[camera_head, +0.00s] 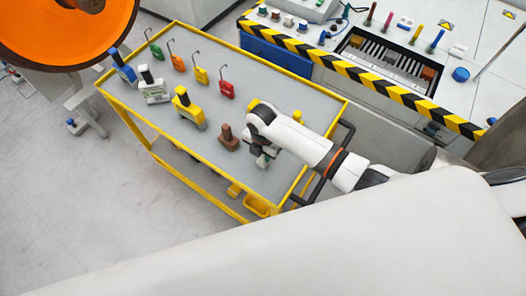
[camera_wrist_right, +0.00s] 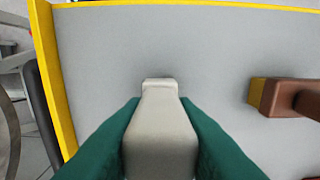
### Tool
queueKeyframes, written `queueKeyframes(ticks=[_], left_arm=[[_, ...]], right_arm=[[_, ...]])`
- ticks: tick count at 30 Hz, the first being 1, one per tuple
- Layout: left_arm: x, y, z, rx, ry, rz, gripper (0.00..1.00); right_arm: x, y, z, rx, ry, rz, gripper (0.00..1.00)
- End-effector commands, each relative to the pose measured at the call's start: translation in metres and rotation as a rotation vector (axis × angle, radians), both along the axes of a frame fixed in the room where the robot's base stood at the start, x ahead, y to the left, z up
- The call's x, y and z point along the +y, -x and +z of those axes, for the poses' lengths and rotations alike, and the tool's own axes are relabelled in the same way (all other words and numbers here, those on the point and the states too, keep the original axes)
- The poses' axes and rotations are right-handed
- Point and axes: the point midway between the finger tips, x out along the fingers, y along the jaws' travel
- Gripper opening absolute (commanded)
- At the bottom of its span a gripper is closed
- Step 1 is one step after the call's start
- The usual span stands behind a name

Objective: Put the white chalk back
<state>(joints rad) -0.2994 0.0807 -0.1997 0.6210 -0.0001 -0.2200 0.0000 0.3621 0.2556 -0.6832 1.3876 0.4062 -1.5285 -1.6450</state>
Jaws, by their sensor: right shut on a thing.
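My right gripper (camera_head: 262,160) is low over the near right part of the grey cart top (camera_head: 205,115). In the right wrist view its green fingers (camera_wrist_right: 160,135) are shut on a pale grey-white tapered block (camera_wrist_right: 160,120). The block looks like the white chalk, but I cannot tell for certain. Its lower end is over the grey surface; whether it touches is unclear. In the head view the block is mostly hidden by the gripper. My left gripper is not in view.
A brown handled piece (camera_head: 228,140) stands close to the gripper. Yellow (camera_head: 187,108), white (camera_head: 152,88) and blue (camera_head: 122,66) pieces stand farther left, beside several hooked tags. A bench with a striped edge (camera_head: 370,85) holds coloured sticks. The cart has a yellow rim (camera_head: 170,175).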

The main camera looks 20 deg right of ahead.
Motion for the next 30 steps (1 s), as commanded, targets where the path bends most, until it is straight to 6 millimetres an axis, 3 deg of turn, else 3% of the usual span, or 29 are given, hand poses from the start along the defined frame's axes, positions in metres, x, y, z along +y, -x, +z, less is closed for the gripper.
queueKeyframes(ticks=[2, 3, 6, 19, 30], left_arm=[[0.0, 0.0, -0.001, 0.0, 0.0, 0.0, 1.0], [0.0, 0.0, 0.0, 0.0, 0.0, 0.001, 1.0], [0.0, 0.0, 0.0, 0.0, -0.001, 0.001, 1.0], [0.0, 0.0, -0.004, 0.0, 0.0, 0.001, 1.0], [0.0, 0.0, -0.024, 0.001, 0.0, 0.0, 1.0]], right_arm=[[0.0, 0.0, -0.001, 0.0, 0.0, 0.0, 0.02], [0.0, 0.0, 0.0, 0.0, 0.0, 0.0, 0.32], [0.0, 0.0, 0.0, 0.0, 0.0, 0.0, 0.47], [0.0, -0.001, 0.01, -0.003, -0.001, -0.001, 0.47], [0.001, -0.001, 0.083, -0.006, -0.001, 0.001, 0.47]])
